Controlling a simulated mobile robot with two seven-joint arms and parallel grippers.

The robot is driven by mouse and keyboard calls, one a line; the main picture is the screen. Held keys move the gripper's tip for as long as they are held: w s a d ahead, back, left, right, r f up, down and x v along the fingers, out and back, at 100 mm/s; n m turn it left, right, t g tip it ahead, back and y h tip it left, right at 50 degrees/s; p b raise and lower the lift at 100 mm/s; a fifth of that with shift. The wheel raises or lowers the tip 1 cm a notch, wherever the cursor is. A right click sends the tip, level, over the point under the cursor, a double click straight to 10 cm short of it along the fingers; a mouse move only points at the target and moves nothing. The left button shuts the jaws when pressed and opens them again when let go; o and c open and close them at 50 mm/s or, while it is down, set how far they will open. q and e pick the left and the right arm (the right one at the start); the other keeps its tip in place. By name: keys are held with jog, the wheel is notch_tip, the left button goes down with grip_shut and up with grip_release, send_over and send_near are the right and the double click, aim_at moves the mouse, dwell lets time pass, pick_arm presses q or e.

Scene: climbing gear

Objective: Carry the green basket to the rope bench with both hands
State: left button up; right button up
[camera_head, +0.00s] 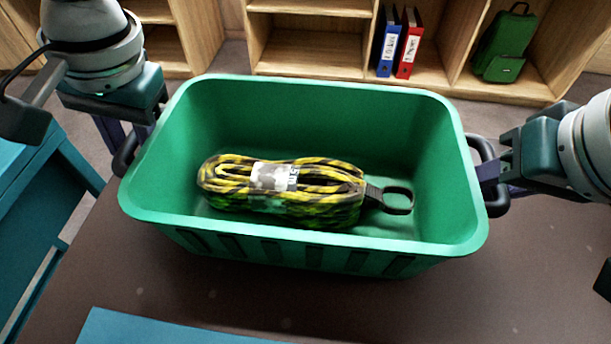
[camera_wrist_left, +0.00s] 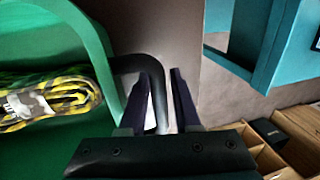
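The green basket (camera_head: 310,246) stands on a brown table top. Inside it lies a yellow-and-black rope coil (camera_head: 325,189) with a pale label and a dark loop; the coil also shows in the left wrist view (camera_wrist_left: 62,97). My left gripper (camera_head: 122,145) is at the basket's left black handle (camera_head: 124,158). In the left wrist view, its fingers (camera_wrist_left: 165,100) are apart, with the handle (camera_wrist_left: 153,68) running between them. My right gripper (camera_head: 490,173) is at the right black handle (camera_head: 497,203), its fingers reaching across it; their gap is hidden.
A teal table or bench (camera_head: 40,190) stands at the left. A teal surface (camera_head: 150,328) shows at the front. Wooden shelves (camera_head: 310,50) at the back hold a blue binder (camera_head: 388,45), a red binder (camera_head: 408,45) and a green backpack (camera_head: 503,45).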

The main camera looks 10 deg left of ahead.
pick_arm(q)
jog(key=shift+c, duration=0.2)
pick_arm(e)
jog(key=shift+c, duration=0.2)
pick_arm(q)
grip_shut()
pick_arm(e)
grip_shut()
dwell(0.8)
